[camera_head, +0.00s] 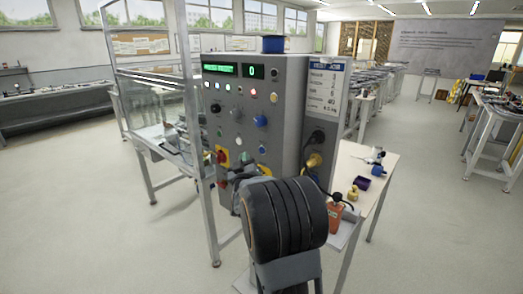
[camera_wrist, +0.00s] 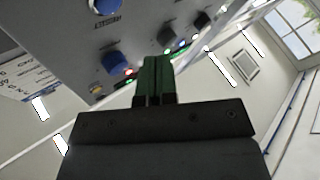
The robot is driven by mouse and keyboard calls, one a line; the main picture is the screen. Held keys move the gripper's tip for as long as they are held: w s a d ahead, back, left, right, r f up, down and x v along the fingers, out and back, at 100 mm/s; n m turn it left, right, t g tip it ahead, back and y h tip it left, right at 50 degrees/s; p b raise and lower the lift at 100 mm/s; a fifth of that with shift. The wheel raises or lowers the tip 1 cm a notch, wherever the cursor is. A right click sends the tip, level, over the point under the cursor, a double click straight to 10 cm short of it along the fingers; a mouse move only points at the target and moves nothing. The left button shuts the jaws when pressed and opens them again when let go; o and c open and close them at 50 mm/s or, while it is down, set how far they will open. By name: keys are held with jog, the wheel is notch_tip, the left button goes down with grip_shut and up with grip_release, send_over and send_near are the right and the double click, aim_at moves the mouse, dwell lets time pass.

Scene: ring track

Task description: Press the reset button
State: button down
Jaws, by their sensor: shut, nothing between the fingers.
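A grey control cabinet (camera_head: 240,115) stands in the middle of the head view, with two green displays and many small buttons, knobs and lamps. I cannot read which is the reset button. A blue push button (camera_head: 262,149) sits low on the panel, and a red button on a yellow plate (camera_head: 221,157) sits lower left. My gripper shows in the wrist view (camera_wrist: 156,60); its green fingers are together and empty, before the panel. Around the fingers are a blue knob (camera_wrist: 116,61), a black knob (camera_wrist: 201,20) and lit lamps. Contact with the panel cannot be told.
A clear-walled metal frame (camera_head: 150,90) stands left of the cabinet. A small white table (camera_head: 365,170) with small objects is at its right. Long workbenches line the left wall and right side. The floor between is open.

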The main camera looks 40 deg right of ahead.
aim_at(262, 150)
jog(key=shift+w+d+b, duration=0.2)
jog(key=shift+d, duration=1)
jog(key=shift+w+d+b, duration=0.2)
jog(key=shift+d, duration=1)
jog(key=shift+w+d+b, duration=0.15)
jog(key=shift+d+b, duration=0.7)
jog(key=shift+b, duration=0.05)
dwell(1.0)
jog(key=shift+a, duration=0.15)
jog(key=shift+a+b, duration=0.55)
jog(key=shift+a, duration=0.15)
